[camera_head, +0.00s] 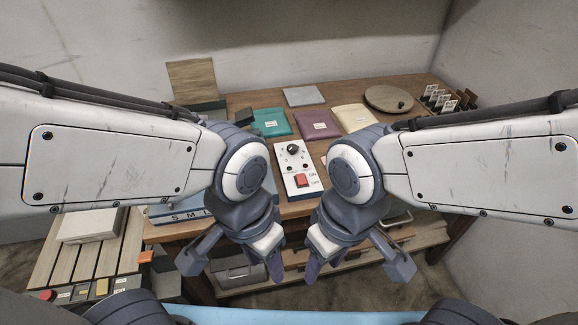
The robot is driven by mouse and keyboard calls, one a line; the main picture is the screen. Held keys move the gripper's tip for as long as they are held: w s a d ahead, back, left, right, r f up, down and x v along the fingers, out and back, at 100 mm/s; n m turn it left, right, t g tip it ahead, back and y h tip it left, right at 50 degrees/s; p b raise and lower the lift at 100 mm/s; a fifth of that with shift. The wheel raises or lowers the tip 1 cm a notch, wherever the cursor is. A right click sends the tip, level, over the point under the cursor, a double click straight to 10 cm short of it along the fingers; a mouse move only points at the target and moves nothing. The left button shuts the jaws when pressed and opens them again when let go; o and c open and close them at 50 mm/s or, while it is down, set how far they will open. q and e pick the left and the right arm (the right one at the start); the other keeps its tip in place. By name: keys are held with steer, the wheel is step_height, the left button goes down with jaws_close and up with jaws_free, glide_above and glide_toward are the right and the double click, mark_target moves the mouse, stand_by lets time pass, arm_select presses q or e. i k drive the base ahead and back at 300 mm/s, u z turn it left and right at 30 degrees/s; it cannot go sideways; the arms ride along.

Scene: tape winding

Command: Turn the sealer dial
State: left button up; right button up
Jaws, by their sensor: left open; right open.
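The sealer is a white control box (286,161) on the wooden table, between my two arms. Its black dial (294,149) sits near the far end of the box, and a red switch (302,181) is near its front end. My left gripper (264,277) is open and hangs in front of the table edge, left of centre. My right gripper (322,270) is open and hangs beside it on the right. Both are apart from the box and hold nothing visible. My wrists flank the box.
Green (271,123), purple (317,124) and cream (354,117) packets lie behind the box. A round wooden board (389,99) and a card rack (440,99) are at the back right. A slatted side table (75,262) with a pale box (91,226) stands at left.

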mark_target(291, 148)
steer(key=u, duration=0.9)
steer(key=i, duration=0.35)
steer(key=z, duration=0.45)
